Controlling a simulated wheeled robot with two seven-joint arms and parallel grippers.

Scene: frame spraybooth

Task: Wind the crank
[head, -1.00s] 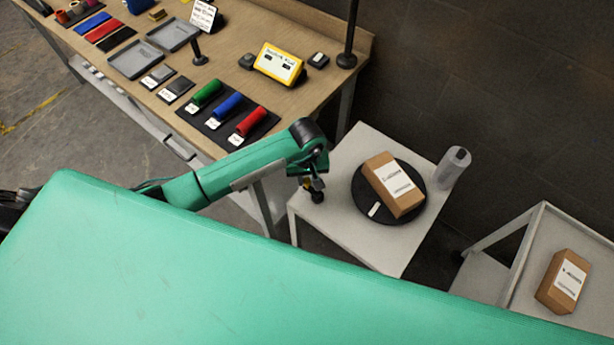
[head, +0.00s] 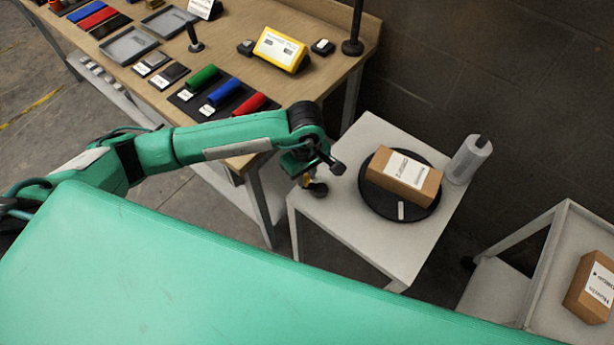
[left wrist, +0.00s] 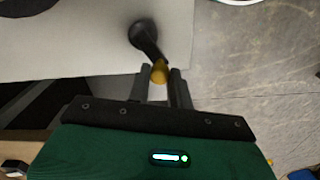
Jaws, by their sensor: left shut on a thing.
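The crank (left wrist: 143,35) is a dark arm with a yellow knob (left wrist: 159,72), at the left edge of the small white table. In the left wrist view my left gripper (left wrist: 161,80) has its two fingers closed around the knob. In the head view the left gripper (head: 306,182) is at that table edge, and the arm partly hides the crank. A black turntable (head: 372,204) lies on the table and carries a brown labelled box (head: 428,187). A small white mark (head: 401,210) is on the turntable's near rim. My right gripper is not in view.
A grey-white cylinder (head: 468,160) stands on the small table (head: 345,225) behind the turntable. A workbench (head: 330,85) with coloured rolls, trays and a yellow device (head: 280,50) is at upper left. A white cart (head: 545,285) with another box (head: 590,288) is at right.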

